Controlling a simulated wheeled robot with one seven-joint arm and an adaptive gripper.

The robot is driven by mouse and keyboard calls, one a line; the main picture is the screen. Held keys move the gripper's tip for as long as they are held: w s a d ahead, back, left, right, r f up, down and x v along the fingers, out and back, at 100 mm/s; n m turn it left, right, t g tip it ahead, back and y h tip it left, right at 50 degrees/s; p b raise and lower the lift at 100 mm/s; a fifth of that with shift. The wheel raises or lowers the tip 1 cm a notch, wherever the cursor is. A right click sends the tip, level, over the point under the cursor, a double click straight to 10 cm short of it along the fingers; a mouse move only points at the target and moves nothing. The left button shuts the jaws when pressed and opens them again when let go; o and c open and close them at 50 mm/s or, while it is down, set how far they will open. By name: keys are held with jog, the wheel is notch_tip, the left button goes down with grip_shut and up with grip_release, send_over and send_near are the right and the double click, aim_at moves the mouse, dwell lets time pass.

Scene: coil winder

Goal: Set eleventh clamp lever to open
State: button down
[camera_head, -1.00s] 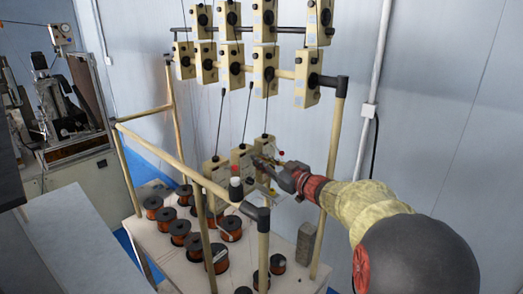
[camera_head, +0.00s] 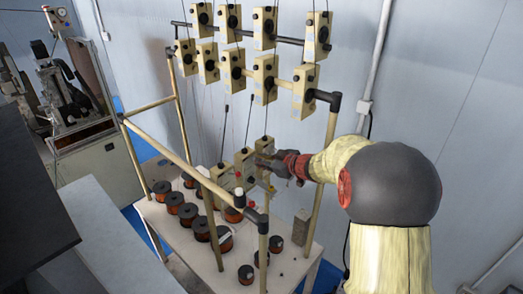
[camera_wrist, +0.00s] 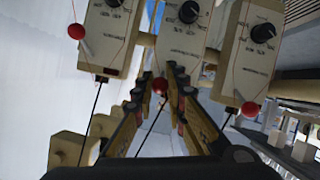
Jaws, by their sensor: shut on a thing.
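Three cream winder units with black dials and red ball-ended levers show in the wrist view: a left unit (camera_wrist: 108,40), a middle unit (camera_wrist: 178,28) and a right unit (camera_wrist: 252,52). The left red ball (camera_wrist: 76,32) and right red ball (camera_wrist: 249,109) stand free of my gripper. The middle lever's red ball (camera_wrist: 160,85) lies between the tips of my gripper (camera_wrist: 164,90), which is shut on it. In the head view my gripper (camera_head: 266,163) is beside the low units (camera_head: 245,160); its fingertips are too small there to tell the grip. I cannot tell which lever is the eleventh.
A pale table (camera_head: 190,235) carries several copper wire spools (camera_head: 188,214). A tube frame (camera_head: 333,100) stands around them, with more cream units (camera_head: 265,78) on its upper rails. A grey block (camera_head: 301,228) stands at the table's right. A wall pipe (camera_head: 372,70) runs behind.

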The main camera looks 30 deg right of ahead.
jog(key=shift+w+r+g+p, duration=0.1)
jog(key=shift+r+g+p, duration=0.25)
jog(key=shift+p, duration=1.2)
jog(key=shift+f, duration=0.1)
jog(key=c, duration=1.8)
grip_release()
jog(key=v, duration=1.2)
jog(key=shift+a, duration=0.2)
